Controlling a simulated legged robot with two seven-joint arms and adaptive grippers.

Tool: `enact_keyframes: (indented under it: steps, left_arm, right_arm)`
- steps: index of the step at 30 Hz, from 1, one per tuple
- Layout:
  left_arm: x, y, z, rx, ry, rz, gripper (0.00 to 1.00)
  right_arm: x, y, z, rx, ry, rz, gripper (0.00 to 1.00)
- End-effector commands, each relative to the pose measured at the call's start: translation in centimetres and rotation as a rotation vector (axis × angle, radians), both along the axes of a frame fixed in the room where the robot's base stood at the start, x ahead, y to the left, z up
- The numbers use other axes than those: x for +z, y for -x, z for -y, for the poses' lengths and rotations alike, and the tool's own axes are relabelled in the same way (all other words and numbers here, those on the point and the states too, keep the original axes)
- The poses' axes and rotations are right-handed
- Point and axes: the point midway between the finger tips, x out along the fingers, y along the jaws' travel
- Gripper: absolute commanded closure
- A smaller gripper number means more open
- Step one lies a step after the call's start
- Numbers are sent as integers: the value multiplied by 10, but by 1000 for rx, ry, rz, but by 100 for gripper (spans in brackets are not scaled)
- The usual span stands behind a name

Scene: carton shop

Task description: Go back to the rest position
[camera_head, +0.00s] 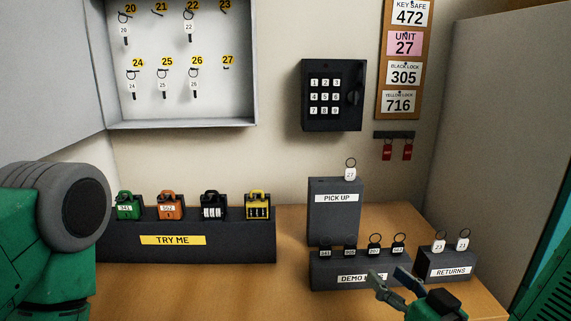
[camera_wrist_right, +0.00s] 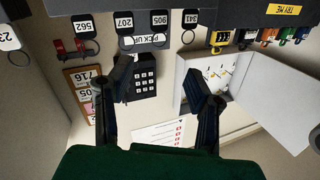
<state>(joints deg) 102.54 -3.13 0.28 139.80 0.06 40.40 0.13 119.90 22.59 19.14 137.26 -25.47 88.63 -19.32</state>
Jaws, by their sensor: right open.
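My right gripper (camera_head: 388,277) is open and empty in front of the dark box marked "DEMO" (camera_head: 322,270), partly covering its label. In the right wrist view, which looks upside down, its two fingers (camera_wrist_right: 159,80) stand apart with nothing between them. A green and grey part of my left arm (camera_head: 50,235) fills the lower left of the head view; my left gripper is out of view. A key with tag 27 (camera_head: 350,173) hangs at the top of the dark "PICK UP" box (camera_head: 334,222).
A "TRY ME" stand (camera_head: 200,252) holds green, orange, black and yellow locks. The "RETURNS" box (camera_head: 447,266) holds tags 23 and 21. A key cabinet (camera_head: 190,115) hangs open. A black keypad safe (camera_head: 332,95) is on the wall. Bare table shows between the stand and boxes.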

Motion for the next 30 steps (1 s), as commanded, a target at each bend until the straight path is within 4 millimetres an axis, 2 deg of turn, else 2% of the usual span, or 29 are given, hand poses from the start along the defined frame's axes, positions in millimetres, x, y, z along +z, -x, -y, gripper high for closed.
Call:
enact_keyframes:
  steps: [8,11,14,15,17,18,21,24,25,27,30]
  left_arm:
    - [0,1,0,0,0,-1,71]
    - [0,1,0,0,0,-1,71]
    - [0,1,0,0,0,-2,71]
    - [0,1,0,0,0,-1,71]
    - [0,1,0,0,0,-1,71]
    - [0,1,0,0,0,-1,71]
    - [0,1,0,0,0,-1,71]
    - [0,1,0,0,0,-1,71]
    - [-2,1,0,0,0,-1,71]
    - [-20,0,0,0,0,0,71]
    - [-28,1,0,0,0,-3,71]
  right_arm:
    - [-93,40,3,36,89,-317,54]
    - [-139,67,10,43,136,-489,54]
    - [-193,113,25,39,197,-718,54]
    - [-213,135,33,29,224,-819,54]
    - [-240,170,47,10,264,-967,54]
    - [-254,195,58,-8,290,-1065,54]
    - [-279,253,84,-65,353,-1288,54]
    - [-290,301,108,-130,405,-1468,54]
    - [-293,309,112,-143,417,-1500,54]
    - [-308,290,103,-109,444,-1439,54]
    - [-313,282,99,-92,467,-1414,54]
